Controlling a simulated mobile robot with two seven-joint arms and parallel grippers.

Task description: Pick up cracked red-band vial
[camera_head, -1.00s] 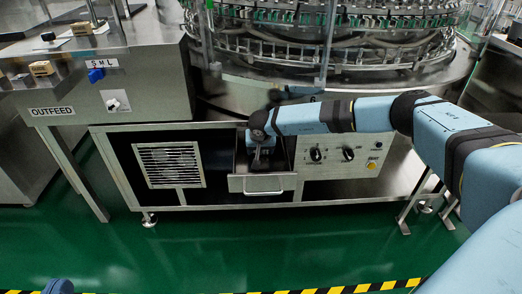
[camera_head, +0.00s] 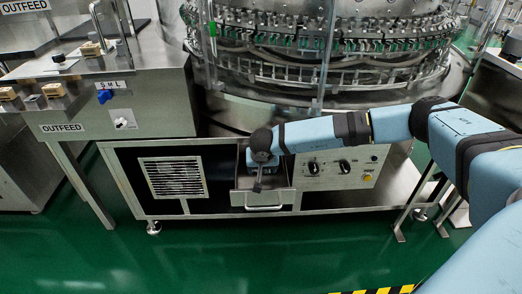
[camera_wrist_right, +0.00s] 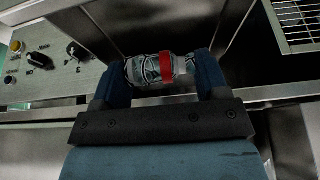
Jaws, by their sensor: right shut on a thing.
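The vial (camera_wrist_right: 150,69) is clear glass with dark crack-like lines and a red band around it. In the right wrist view it lies crosswise between the two blue fingers of my right gripper (camera_wrist_right: 161,68), which is shut on it. In the head view my right gripper (camera_head: 258,184) points down at the open drawer (camera_head: 284,197), over its left part near the front panel. The vial cannot be made out there. My left gripper is out of view.
The drawer sits in a steel cabinet, between a vent grille (camera_head: 174,177) and a control panel (camera_head: 329,170) with black knobs. The rotary washer (camera_head: 320,75) rises behind. The outfeed table (camera_head: 120,95) stands at left. Green floor (camera_head: 230,260) in front is clear.

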